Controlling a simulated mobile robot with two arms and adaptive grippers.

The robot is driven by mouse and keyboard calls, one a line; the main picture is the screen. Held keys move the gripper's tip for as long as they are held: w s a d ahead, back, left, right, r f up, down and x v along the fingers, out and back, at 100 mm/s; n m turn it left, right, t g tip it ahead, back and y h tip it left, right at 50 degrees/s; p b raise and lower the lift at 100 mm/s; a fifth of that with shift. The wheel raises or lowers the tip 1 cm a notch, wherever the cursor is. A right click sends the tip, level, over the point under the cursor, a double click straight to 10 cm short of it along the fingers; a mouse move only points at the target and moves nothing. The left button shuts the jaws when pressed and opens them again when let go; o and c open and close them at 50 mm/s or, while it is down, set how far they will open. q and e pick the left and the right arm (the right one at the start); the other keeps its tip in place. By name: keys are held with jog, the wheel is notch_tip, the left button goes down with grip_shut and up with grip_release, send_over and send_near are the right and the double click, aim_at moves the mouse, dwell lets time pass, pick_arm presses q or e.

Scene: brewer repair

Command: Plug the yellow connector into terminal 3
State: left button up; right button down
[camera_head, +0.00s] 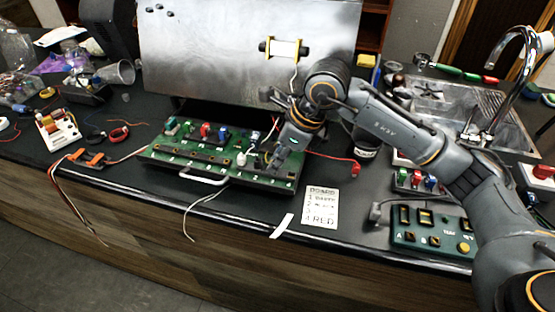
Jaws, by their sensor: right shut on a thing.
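The green terminal board (222,178) lies on the dark counter, with a row of terminals and small numbers too fine to read surely, so I cannot pick out terminal 3. Green (171,124), red (205,130) and blue (222,133) parts stand along its back. A white plug (241,158) sits near its middle. My right gripper (280,160) points down at the board's right part. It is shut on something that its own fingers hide. I cannot make out the yellow connector. My left gripper is not in view.
A metal panel (220,50) stands behind the board, with a yellow-capped cylinder (284,47) on it. A printed card (321,207) lies in front. A green button box (435,235) and a sink (480,100) are at right. Orange clips (90,158) with loose wires lie at left.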

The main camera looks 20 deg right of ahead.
jog(key=c, duration=1.3)
grip_release()
jog(key=shift+o, duration=0.2)
jog(key=v, duration=1.2)
jog(key=shift+a+r, duration=0.1)
